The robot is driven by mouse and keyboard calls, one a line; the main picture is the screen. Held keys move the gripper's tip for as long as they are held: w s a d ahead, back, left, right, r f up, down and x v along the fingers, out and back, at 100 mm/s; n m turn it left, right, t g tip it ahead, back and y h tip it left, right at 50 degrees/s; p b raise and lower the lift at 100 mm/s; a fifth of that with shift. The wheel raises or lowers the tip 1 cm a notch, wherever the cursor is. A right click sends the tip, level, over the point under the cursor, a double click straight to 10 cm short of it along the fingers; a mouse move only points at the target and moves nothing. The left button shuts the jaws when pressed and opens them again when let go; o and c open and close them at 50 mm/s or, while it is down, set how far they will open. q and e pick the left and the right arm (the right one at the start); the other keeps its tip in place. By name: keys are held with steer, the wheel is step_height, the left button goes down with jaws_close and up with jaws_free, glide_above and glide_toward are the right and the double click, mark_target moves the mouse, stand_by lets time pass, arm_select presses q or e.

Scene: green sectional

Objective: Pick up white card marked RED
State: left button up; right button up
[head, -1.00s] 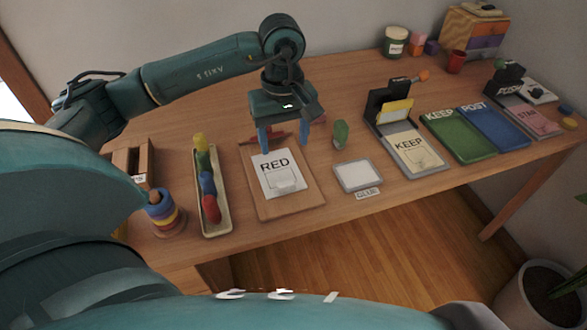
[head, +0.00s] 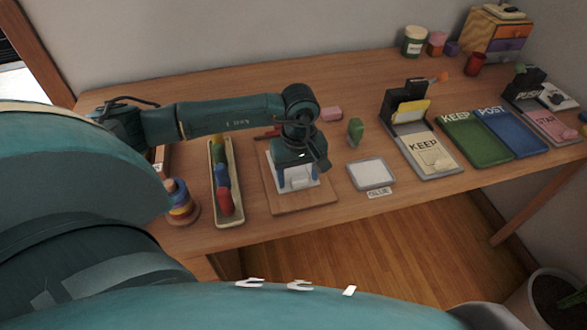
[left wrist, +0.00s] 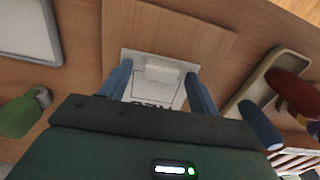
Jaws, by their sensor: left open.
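The white card (head: 312,183) lies on a wooden board (head: 290,206) on the desk, mostly hidden under my left gripper (head: 298,184) in the head view. In the left wrist view the card (left wrist: 135,60) shows a raised white tab (left wrist: 160,73) and part of its dark, upside-down lettering. My left gripper (left wrist: 160,84) is open there, with one blue finger on each side of the card and its tab. The fingers look low over the board; I cannot tell whether they touch the card. My right gripper is not in view.
A tray of coloured pieces (head: 238,206) is left of the board, with a ring stack (head: 180,208) beyond. The desk's back middle is mostly clear.

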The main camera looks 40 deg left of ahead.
arm_select(q)
steer(key=c, duration=1.1)
steer(key=shift+o, duration=0.2)
steer(key=shift+r, duration=0.1)
